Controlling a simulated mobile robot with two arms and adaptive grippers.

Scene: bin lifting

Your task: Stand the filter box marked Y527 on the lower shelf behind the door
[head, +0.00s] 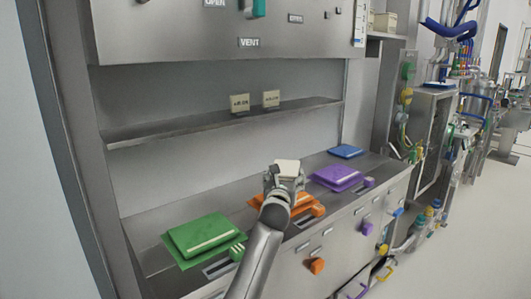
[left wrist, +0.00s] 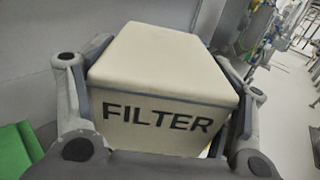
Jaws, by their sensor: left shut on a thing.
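My left gripper (head: 285,176) is shut on a cream filter box (head: 288,166), held above the worktop near the orange item. In the left wrist view the filter box (left wrist: 165,70) sits between the two fingers, and its near face reads FILTER. No Y527 mark can be read on it. A grey shelf (head: 190,127) runs along the back wall, beyond and above the gripper. Two small cream boxes, one left (head: 240,103) and one right (head: 271,98), stand on it with dark marks too small to read. My right gripper is not in view.
The worktop bears a green pack (head: 200,233), an orange pack (head: 297,199), a purple pack (head: 336,177) and a blue pack (head: 346,151). A grey panel labelled VENT (head: 215,30) overhangs the shelf. The shelf is bare left and right of its boxes.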

